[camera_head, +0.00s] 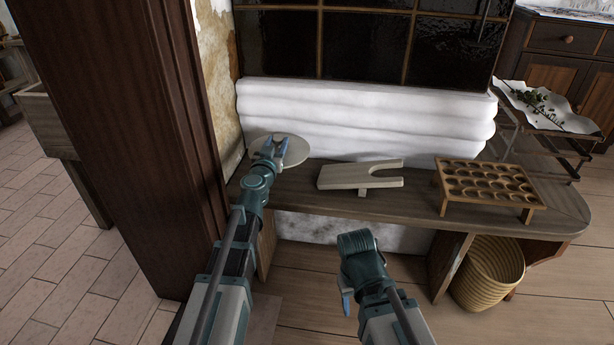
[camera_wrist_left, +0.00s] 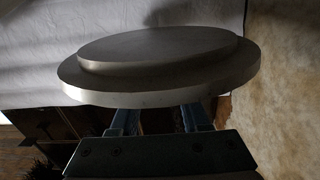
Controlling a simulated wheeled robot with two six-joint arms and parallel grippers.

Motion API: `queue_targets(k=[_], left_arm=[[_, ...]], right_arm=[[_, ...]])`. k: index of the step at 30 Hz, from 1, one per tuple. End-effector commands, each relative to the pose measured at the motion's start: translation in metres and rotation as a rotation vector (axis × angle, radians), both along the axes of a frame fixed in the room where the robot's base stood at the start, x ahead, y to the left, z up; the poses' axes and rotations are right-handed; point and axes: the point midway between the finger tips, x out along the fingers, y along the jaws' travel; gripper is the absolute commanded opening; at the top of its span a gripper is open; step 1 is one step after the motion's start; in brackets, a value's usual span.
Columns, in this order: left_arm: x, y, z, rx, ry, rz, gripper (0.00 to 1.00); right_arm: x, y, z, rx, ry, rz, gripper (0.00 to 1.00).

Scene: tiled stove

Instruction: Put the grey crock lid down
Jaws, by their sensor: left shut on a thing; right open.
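The grey crock lid (camera_head: 294,151) is a round disc over the left end of the wooden bench (camera_head: 410,202). In the left wrist view the lid (camera_wrist_left: 160,75) shows a stepped, raised round face and fills the upper middle. My left gripper (camera_head: 274,146) is shut on the lid; its two fingers (camera_wrist_left: 165,118) reach under the near rim in the wrist view. I cannot tell whether the lid touches the bench. My right gripper (camera_head: 346,303) is open and empty, low in front of the bench.
A pale wooden bootjack (camera_head: 345,177) lies mid-bench. A wooden rack with round holes (camera_head: 487,186) stands to its right. A woven basket (camera_head: 490,273) is under the bench's right end. The white stove base (camera_head: 365,122) rises behind; a dark post (camera_head: 125,110) stands left.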

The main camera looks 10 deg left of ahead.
Motion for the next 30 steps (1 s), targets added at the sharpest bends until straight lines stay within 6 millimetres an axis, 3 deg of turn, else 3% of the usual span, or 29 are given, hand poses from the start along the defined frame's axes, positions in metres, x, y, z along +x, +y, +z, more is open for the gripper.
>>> queue_targets(k=[1, 9, 17, 27, 30], left_arm=[[0.0, 0.0, -0.013, 0.0, 0.0, 0.0, 0.0], [0.0, 0.0, -0.051, 0.0, 0.0, 0.0, 0.0], [0.0, 0.0, -0.054, 0.0, 0.0, 0.0, 0.0], [0.0, 0.0, -0.089, 0.0, 0.0, 0.0, 0.0], [0.0, 0.0, -0.092, 0.0, 0.0, 0.0, 0.0]], right_arm=[[0.0, 0.0, -0.013, 0.0, 0.0, -0.001, 0.5], [0.001, 0.0, -0.051, 0.001, -0.003, -0.002, 0.5], [0.001, 0.0, -0.054, 0.001, -0.003, -0.002, 0.5], [0.001, 0.0, -0.089, 0.001, -0.004, -0.002, 0.5], [0.001, 0.0, -0.092, 0.002, -0.005, -0.001, 0.5]])
